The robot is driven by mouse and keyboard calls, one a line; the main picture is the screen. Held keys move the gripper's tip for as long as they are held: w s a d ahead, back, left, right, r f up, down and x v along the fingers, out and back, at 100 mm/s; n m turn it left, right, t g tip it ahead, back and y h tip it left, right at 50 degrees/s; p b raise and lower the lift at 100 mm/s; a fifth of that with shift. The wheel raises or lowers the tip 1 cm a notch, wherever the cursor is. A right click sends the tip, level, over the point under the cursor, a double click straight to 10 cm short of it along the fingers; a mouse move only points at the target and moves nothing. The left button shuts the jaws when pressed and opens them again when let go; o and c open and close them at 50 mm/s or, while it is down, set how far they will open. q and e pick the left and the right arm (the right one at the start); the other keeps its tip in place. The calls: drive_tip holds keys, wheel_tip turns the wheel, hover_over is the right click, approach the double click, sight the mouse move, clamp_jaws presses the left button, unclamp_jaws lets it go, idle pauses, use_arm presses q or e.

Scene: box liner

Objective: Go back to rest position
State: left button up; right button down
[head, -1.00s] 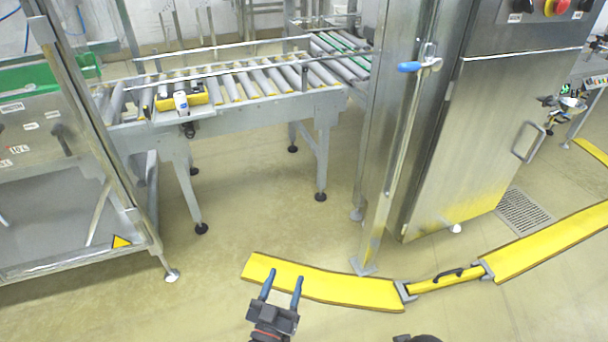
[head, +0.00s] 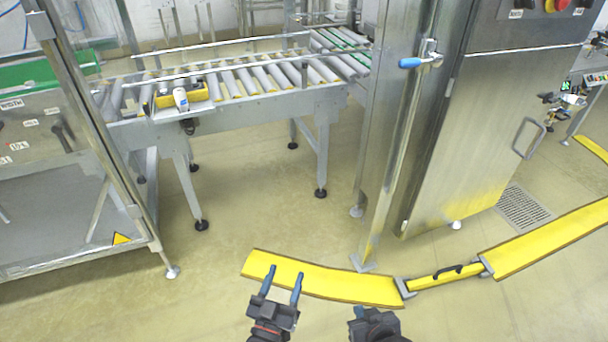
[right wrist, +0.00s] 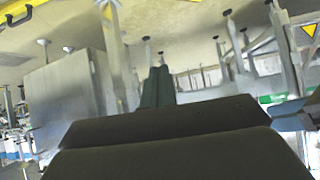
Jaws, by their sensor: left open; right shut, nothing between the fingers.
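My left gripper (head: 283,284) is at the bottom middle of the head view. Its two blue fingers are spread apart with nothing between them, above the floor and in front of a yellow floor strip. My right gripper (head: 359,312) is just to its right, low in the head view, and its fingers are together. In the right wrist view its closed fingers (right wrist: 157,86) point away from the camera and hold nothing. Neither gripper touches anything visible.
The yellow floor strip (head: 325,283) runs across the floor beyond my grippers. A roller conveyor (head: 250,103) stands further back. A steel cabinet (head: 495,140) is at right, a framed machine (head: 60,190) at left. Floor (head: 260,210) between them is clear.

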drive_tip(key=shift+w+a+r+t+y, duration=2)
drive_tip(key=shift+w+a+r+t, duration=0.25)
drive_tip(key=shift+a+r+t, duration=2.6)
use_arm(q)
drive_tip(key=s+a+r+g+y+p, duration=0.2)
drive_tip(key=s+a+r+g+p, duration=0.2)
drive_tip(key=s+g+p, duration=0.5)
drive_tip(key=s+a+r+g+y+p, duration=0.2)
drive_tip(key=s+a+r+g+p, duration=0.3)
drive_tip(key=p, duration=0.8)
drive_tip(key=s+r+g, duration=0.1)
drive_tip(key=s+g, duration=0.2)
drive_tip(key=s, duration=0.1)
drive_tip(key=shift+a+g+y, duration=0.15)
drive_tip(key=shift+g+y, duration=0.15)
drive_tip(key=shift+g, duration=0.1)
use_arm(e)
drive_tip(key=s+d+r+g+h, duration=0.2)
drive_tip(key=s+d+r+g, duration=0.2)
drive_tip(key=s+g, duration=0.4)
drive_tip(key=s+d+r+g+h, duration=0.2)
drive_tip(key=s+d+r+g, duration=0.3)
drive_tip(key=s+g, duration=0.4)
drive_tip(key=shift+s+d+h, duration=0.2)
drive_tip(key=shift+s+h, duration=0.1)
drive_tip(key=shift+s, duration=0.3)
use_arm(q)
drive_tip(key=shift+p, duration=0.3)
use_arm(e)
drive_tip(key=shift+s+r, duration=0.1)
